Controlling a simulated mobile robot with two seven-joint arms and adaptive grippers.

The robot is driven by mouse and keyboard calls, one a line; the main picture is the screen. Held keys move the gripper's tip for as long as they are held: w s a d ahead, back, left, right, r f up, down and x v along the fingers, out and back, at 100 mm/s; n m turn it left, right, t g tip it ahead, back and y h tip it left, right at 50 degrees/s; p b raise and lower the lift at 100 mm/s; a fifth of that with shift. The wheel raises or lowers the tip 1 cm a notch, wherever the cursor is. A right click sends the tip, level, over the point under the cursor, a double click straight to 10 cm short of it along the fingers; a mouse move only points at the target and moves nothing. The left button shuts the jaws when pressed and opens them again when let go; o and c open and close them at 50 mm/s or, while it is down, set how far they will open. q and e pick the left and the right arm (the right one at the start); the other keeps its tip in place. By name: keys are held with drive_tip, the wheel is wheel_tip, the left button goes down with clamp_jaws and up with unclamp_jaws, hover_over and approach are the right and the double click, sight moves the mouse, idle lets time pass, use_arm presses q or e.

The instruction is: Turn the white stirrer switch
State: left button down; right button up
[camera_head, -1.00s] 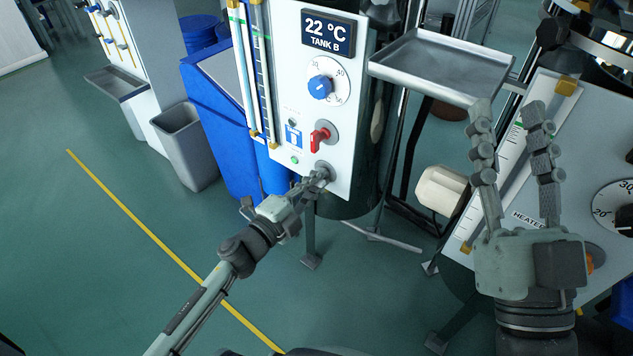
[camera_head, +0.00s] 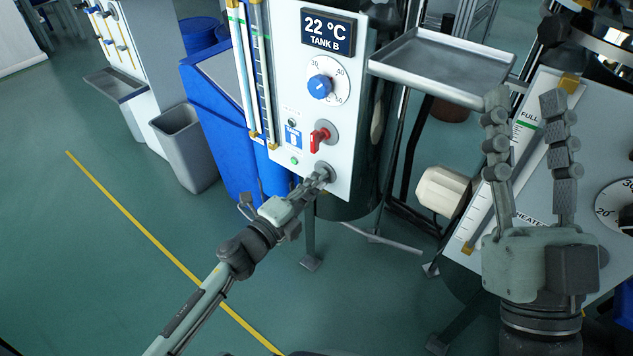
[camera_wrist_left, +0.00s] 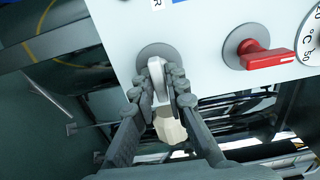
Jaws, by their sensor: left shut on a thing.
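The white stirrer switch (camera_wrist_left: 158,82) sits on a round grey plate near the lower edge of the white tank panel (camera_head: 286,82). My left gripper (camera_head: 322,176) reaches it from the lower left. In the left wrist view the fingers of this gripper (camera_wrist_left: 160,90) are closed around the switch's handle, one on each side. In the head view the fingers hide most of the switch. My right gripper (camera_head: 527,98) is raised at the right in front of another panel, its fingers apart with nothing between them.
A red switch (camera_head: 319,140) and a blue knob (camera_head: 320,87) sit above on the same panel. A metal tray (camera_head: 440,62) stands out to the right. A grey bin (camera_head: 184,145) and blue container (camera_head: 222,125) stand at the left, with open floor in front.

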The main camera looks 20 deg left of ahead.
use_arm(q)
drive_tip(key=c, duration=1.6)
unclamp_jaws()
drive_tip(key=v, duration=1.2)
